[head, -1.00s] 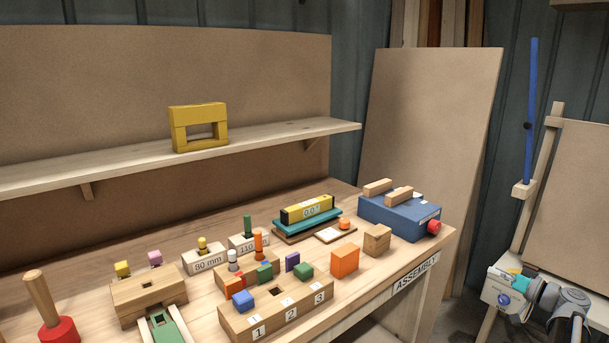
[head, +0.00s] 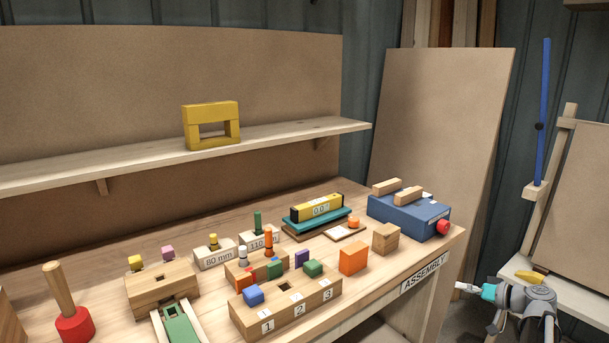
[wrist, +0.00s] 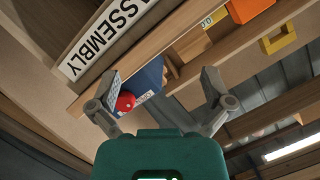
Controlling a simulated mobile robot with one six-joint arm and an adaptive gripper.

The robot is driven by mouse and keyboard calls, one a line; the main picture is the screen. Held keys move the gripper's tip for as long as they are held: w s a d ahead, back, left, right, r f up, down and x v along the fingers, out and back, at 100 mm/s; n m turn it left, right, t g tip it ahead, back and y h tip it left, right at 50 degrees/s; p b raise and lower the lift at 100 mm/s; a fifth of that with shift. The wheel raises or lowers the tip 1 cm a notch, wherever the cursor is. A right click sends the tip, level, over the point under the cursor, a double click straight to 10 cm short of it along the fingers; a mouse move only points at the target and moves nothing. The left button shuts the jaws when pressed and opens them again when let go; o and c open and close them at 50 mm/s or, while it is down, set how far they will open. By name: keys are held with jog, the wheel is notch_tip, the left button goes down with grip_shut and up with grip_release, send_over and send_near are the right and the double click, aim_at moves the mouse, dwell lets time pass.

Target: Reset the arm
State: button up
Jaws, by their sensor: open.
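My gripper (head: 464,287) is at the lower right of the head view, off the right end of the workbench (head: 440,262). It is small there, with a teal body and a pale tip pointing left. In the wrist view its two grey fingers (wrist: 160,90) stand wide apart with nothing between their tips. Beyond them show the bench edge with the ASSEMBLY label (wrist: 100,38) and the blue box with a red knob (wrist: 125,101). My gripper appears apart from all of these.
The bench holds a numbered wooden block (head: 290,312), an orange block (head: 353,259), a yellow level (head: 316,208) and a red-based wooden peg (head: 75,324). A yellow frame (head: 211,126) stands on the shelf. A yellow object (head: 529,276) lies on the side stand behind my arm.

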jog(key=s+a+f+g+h, duration=0.1)
jog(key=s+a+f+g, duration=0.2)
jog(key=a, duration=0.5)
jog(key=a+f+g+h, duration=0.1)
jog(key=a+f+g, duration=0.2)
jog(key=a+f, duration=0.35)
jog(key=s+a+f+m+g+h, duration=0.2)
jog(key=s+a+f+g+h, duration=0.2)
jog(key=s+a+h, duration=0.6)
notch_tip(320, 180, up, 20)
jog(key=a+y+p, duration=0.1)
jog(key=a+p, duration=0.1)
jog(key=p, duration=1.8)
jog(key=shift+s+a+y, duration=0.3)
jog(key=shift+s, duration=0.15)
